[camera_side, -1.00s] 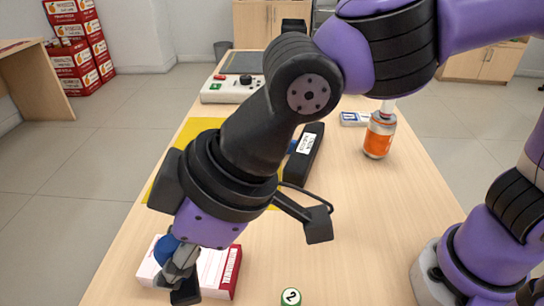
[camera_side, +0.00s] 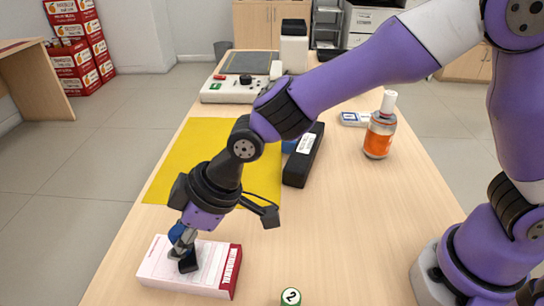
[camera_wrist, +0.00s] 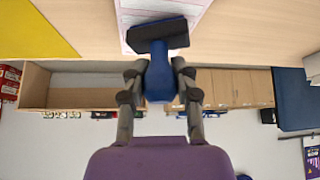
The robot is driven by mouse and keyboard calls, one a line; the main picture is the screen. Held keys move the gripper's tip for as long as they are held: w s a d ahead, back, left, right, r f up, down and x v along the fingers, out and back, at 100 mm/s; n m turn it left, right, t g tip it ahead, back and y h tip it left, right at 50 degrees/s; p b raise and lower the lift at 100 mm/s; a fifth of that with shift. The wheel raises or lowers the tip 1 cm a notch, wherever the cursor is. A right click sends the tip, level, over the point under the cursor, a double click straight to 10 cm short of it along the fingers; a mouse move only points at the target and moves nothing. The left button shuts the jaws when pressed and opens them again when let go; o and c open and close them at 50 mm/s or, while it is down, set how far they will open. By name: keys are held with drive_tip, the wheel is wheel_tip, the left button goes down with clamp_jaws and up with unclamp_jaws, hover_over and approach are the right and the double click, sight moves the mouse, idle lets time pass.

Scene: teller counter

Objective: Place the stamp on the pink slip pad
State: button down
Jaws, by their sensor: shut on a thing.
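The stamp has a blue handle (camera_wrist: 160,80) and a wide black base (camera_wrist: 158,36). My gripper (camera_wrist: 160,70) is shut on the blue handle, one finger on each side. The pink slip pad (camera_side: 215,262) is a pale pink block with a red labelled edge, at the front left of the counter in the side view. There my gripper (camera_side: 183,246) is over the pad, with the black base at its top face. Whether the base touches the pad cannot be told. A printed corner of the pad (camera_wrist: 135,10) shows behind the stamp in the wrist view.
A yellow sheet (camera_side: 190,150) lies behind the pad. A black labelled bar-shaped object (camera_side: 306,160) and an orange bottle (camera_side: 380,135) stand farther right. The counter right of the pad is clear.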

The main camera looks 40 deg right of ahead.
drive_tip(key=shift+f, duration=0.25)
drive_tip(key=c, duration=0.6)
unclamp_jaws()
drive_tip(key=shift+r, duration=0.25)
drive_tip(key=v, duration=1.2)
drive_tip(key=s+d+m+t+h, duration=0.1)
drive_tip(key=s+d+m, duration=0.3)
drive_tip(key=d, duration=0.7)
drive_tip(key=s+d+m+h, duration=0.3)
drive_tip(key=d+m, duration=0.4)
drive_tip(key=d, duration=0.5)
drive_tip(key=shift+s+d+r+t+h, duration=0.2)
drive_tip(key=shift+s+d+t+h, duration=0.2)
drive_tip(key=shift+h, duration=0.3)
drive_tip(key=shift+a, duration=0.1)
